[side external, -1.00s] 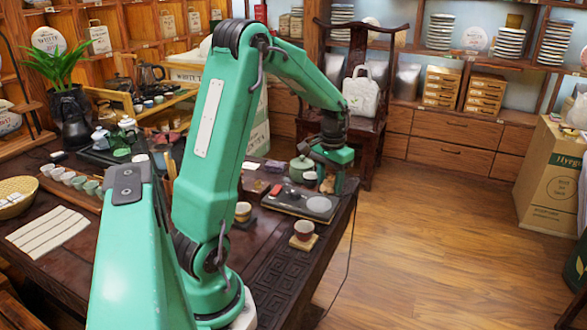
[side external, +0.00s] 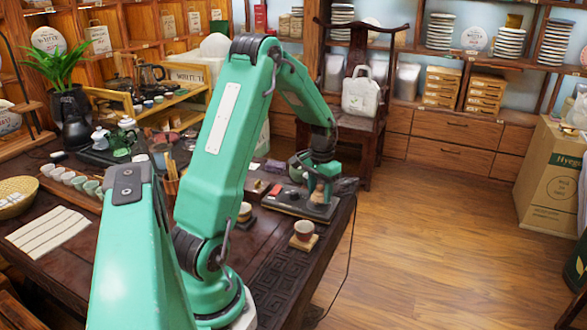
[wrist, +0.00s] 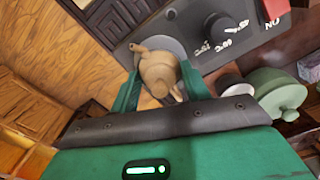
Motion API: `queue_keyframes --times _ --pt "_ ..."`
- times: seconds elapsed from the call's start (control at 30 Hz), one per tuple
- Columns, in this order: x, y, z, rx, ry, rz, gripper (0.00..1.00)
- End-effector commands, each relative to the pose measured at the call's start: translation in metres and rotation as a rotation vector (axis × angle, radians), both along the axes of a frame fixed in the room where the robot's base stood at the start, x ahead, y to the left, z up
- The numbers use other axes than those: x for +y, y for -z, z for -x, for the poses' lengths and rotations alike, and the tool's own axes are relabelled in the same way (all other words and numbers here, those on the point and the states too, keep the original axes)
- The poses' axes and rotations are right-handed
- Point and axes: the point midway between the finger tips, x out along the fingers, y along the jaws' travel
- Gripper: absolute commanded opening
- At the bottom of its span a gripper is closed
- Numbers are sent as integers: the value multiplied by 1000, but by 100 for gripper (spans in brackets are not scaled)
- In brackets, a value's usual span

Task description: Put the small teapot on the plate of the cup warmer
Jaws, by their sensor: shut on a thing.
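The small teapot (wrist: 157,70) is tan-brown and sits between the green fingers of my gripper (wrist: 160,86) in the wrist view. My gripper is shut on it. In the side view the teapot (side external: 317,194) shows small below my gripper (side external: 318,181), at the right end of the cup warmer. The cup warmer (wrist: 200,40) is a dark flat slab with a dark round knob and white lettering. Its pale grey round plate (wrist: 171,43) shows behind the teapot, which hides much of it. I cannot tell whether the teapot touches the plate.
A green lidded pot (wrist: 277,91) stands beside the warmer. A reddish-brown cup (side external: 304,230) stands on a small wooden coaster near the table's front right edge. The wooden floor (side external: 430,250) lies open beyond that edge.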

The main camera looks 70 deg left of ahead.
Motion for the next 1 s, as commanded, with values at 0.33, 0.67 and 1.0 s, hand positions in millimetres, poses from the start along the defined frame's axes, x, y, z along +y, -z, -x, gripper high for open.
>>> queue_keyframes --times 0.33,0.67,1.0 --pt "0 6 0 0 0 0 23" --pt "0 9 0 0 0 0 68" --pt "0 8 0 0 0 0 68"
